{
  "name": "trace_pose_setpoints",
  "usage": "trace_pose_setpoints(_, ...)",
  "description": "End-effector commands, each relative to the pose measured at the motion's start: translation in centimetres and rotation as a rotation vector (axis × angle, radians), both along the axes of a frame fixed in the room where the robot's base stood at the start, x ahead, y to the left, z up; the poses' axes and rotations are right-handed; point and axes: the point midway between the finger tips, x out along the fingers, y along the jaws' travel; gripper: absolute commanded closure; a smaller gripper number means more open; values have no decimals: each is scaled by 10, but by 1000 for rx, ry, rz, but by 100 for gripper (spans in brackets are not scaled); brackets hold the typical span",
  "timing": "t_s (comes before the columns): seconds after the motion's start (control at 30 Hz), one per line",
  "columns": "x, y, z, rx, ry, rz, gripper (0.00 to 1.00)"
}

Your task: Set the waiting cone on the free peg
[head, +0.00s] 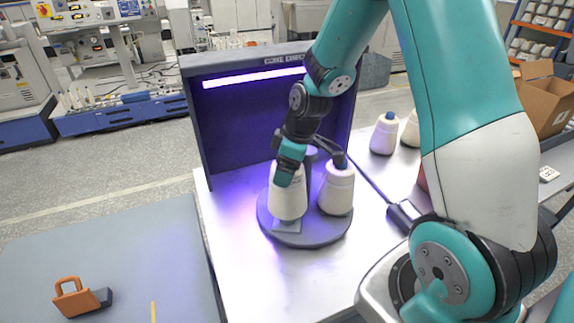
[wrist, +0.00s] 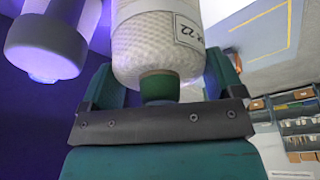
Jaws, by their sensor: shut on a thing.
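My gripper (head: 289,168) is shut on the top of a white cone (head: 288,200) over the left front of a round grey turntable (head: 303,239) in the booth. In the wrist view the held cone (wrist: 155,45) shows a white label with "22" and a green tip between the jaws. It looks upright. A pale square patch shows on the turntable just below its base; I cannot tell whether the base touches. Any peg under the held cone is hidden.
The dark booth wall (head: 235,125) with a bright lamp strip (head: 250,77) rises behind the turntable. Other cones (head: 384,135) stand on the table at right. A dark device (head: 403,215) sits right of the turntable. The table front (head: 260,285) is clear.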

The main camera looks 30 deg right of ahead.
Motion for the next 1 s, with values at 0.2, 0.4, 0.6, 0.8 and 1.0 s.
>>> trace_pose_setpoints(0.2, 0, 0, -1, 0, -1, 0, 65)
trace_pose_setpoints(0.4, 0, 0, -8, 1, -1, 0, 65)
trace_pose_setpoints(0.6, 0, 0, -14, 0, 0, 0, 65)
trace_pose_setpoints(0.8, 0, 0, -21, 0, 0, 0, 65)
trace_pose_setpoints(1.0, 0, 0, -27, 0, 0, 0, 65)
